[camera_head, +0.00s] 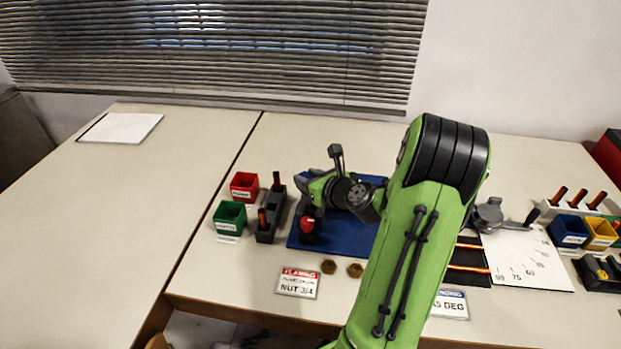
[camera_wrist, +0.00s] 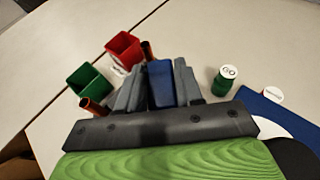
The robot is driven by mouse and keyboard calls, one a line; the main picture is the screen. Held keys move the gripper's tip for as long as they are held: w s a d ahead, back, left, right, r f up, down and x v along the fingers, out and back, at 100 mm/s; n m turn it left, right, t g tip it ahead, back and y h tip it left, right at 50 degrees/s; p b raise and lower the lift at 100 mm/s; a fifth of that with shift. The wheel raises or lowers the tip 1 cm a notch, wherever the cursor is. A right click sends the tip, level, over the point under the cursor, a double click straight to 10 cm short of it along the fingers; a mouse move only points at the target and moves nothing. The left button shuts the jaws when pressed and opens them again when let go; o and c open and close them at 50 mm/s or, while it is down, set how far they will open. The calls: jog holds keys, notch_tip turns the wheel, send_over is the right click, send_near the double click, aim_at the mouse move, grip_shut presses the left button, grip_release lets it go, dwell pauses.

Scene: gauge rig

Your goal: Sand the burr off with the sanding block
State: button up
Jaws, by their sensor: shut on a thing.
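My gripper (camera_wrist: 160,85) is shut on a blue block (camera_wrist: 161,84), which shows between the grey fingers in the wrist view. I take it to be the sanding block. In the head view my green arm reaches over the blue mat (camera_head: 338,240), with the wrist above its left part; the arm hides much of the mat and the block is not clear there. Two brown hex nuts (camera_head: 328,266) (camera_head: 355,270) lie apart in front of the mat. I cannot make out a burr on anything.
A red bin (camera_head: 244,186) and a green bin (camera_head: 229,215) stand left of a dark rack (camera_head: 267,227) with orange-brown handles. A label card (camera_head: 297,283) lies at the front. The wrist view shows a green gauge marked GO (camera_wrist: 226,82). The left table (camera_head: 120,215) is mostly clear.

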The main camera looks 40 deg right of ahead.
jog(key=shift+f, duration=0.1)
jog(key=shift+s+a+f, duration=0.1)
jog(key=shift+s+a, duration=0.1)
jog(key=shift+s, duration=1.5)
jog(key=shift+w, duration=0.4)
jog(key=shift+w+d+p, duration=0.15)
jog(key=shift+w+p, duration=0.85)
jog(key=shift+w, duration=0.2)
jog(key=shift+s, duration=0.1)
